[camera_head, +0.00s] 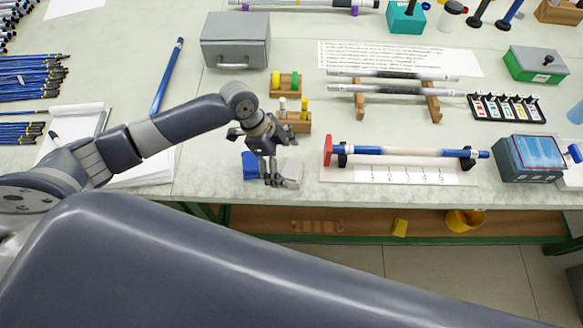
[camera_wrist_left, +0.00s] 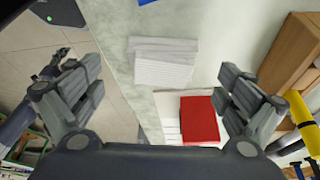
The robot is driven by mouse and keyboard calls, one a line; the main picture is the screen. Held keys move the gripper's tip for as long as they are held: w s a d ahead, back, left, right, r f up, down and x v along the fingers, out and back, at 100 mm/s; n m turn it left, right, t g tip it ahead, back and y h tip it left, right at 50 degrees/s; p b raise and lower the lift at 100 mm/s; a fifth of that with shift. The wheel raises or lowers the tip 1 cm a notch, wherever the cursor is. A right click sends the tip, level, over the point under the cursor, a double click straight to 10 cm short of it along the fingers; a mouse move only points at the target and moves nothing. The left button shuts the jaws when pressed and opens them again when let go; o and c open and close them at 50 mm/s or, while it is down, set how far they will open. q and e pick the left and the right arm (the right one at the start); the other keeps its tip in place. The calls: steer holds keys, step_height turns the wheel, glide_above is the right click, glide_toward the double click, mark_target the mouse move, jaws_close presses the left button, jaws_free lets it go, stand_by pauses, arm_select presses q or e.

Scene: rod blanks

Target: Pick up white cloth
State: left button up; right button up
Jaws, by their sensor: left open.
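The white cloth (camera_head: 291,173) lies folded on the table near its front edge, just right of a folded blue cloth (camera_head: 250,166). In the left wrist view the white cloth (camera_wrist_left: 165,62) lies flat between and beyond my fingers, with visible fold layers. My left gripper (camera_head: 268,166) is open and empty above the two cloths and partly covers them in the head view. Its spread fingers (camera_wrist_left: 160,85) also show in the left wrist view. My right gripper (camera_wrist_left: 62,54) seems to show small at the left of the wrist view, over the floor; its jaw state is unclear.
A wooden block with pegs (camera_head: 296,122) stands just behind the cloths. A blue rod (camera_head: 400,151) with a red end rests on stands at right. A grey box (camera_head: 236,42) is farther back. The table's front edge is close to the cloths.

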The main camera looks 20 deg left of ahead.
mark_target(290, 168)
arm_select(q)
steer(key=shift+x, duration=1.55)
steer(key=shift+w, duration=0.15)
steer(key=c, duration=1.1)
steer(key=shift+c, duration=0.2)
steer(key=shift+r, duration=0.15)
steer(key=shift+r, duration=0.55)
steer(key=shift+s+d+r+b, duration=0.1)
steer(key=shift+s+r+b, duration=0.15)
steer(key=shift+r, duration=0.25)
steer(key=shift+s+d+r+b, duration=0.1)
steer(key=shift+r+b, duration=0.2)
steer(key=shift+r, duration=0.25)
steer(key=s+d+b, duration=0.1)
steer(key=s+d, duration=0.2)
steer(key=s, duration=0.3)
steer(key=s+d+r+b, duration=0.1)
steer(key=s+d, duration=0.3)
steer(key=s, duration=0.3)
steer(key=shift+s+d+r+b, duration=0.15)
steer(key=shift+d+r+b, duration=0.05)
steer(key=shift+r+b, duration=0.15)
